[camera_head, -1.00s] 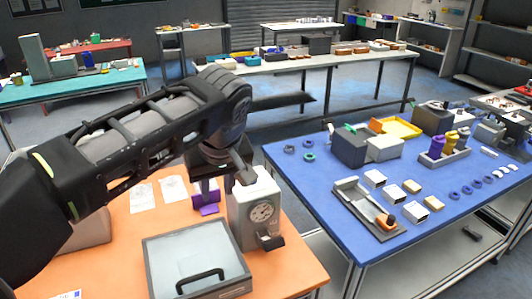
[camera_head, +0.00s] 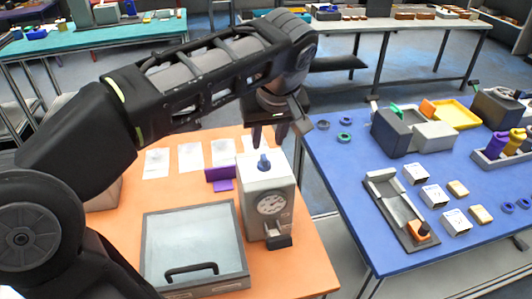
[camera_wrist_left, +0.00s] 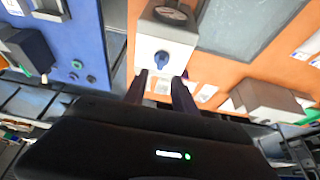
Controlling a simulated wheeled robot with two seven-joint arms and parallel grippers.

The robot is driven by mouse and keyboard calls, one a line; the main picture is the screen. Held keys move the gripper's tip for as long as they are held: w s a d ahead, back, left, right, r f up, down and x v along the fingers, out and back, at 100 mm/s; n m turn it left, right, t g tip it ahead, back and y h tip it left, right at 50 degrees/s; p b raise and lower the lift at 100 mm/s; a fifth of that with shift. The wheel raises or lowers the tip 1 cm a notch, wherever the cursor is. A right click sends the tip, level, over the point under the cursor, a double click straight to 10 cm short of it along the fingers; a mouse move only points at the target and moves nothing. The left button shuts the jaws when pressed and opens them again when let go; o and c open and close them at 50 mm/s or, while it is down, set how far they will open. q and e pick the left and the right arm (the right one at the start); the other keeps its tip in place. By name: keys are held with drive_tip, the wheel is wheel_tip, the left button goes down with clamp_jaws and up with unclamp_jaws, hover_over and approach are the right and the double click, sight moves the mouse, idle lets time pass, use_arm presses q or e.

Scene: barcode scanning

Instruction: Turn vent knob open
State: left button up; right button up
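A white box-shaped device (camera_head: 257,190) with a round dial (camera_head: 271,204) on its front stands on the orange table. A small blue knob (camera_head: 263,163) sits on its top; the knob also shows in the left wrist view (camera_wrist_left: 162,58). My left gripper (camera_head: 269,138) is just above the device top, fingers pointing down. In the left wrist view the two dark fingers (camera_wrist_left: 162,84) are apart with nothing between them, and the knob shows beyond their tips. The fingers look apart from the knob. My right gripper is in neither view.
A grey case with a clear lid and black handle (camera_head: 190,270) lies left of the device. A purple stand (camera_head: 220,178) and white paper sheets (camera_head: 190,157) are behind it. The blue table (camera_head: 350,200) to the right holds boxes and rings, with a gap between the tables.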

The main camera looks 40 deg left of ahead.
sight(264, 156)
use_arm(q)
drive_tip(key=b+x, duration=0.2)
drive_tip(key=shift+s+f, duration=0.1)
drive_tip(key=shift+f, duration=0.2)
drive_tip(key=shift+p+x, duration=0.55)
drive_tip(key=shift+x, duration=1.8)
drive_tip(key=shift+a, duration=0.15)
drive_tip(key=shift+c, duration=0.5)
drive_tip(key=shift+r, duration=0.1)
clamp_jaws()
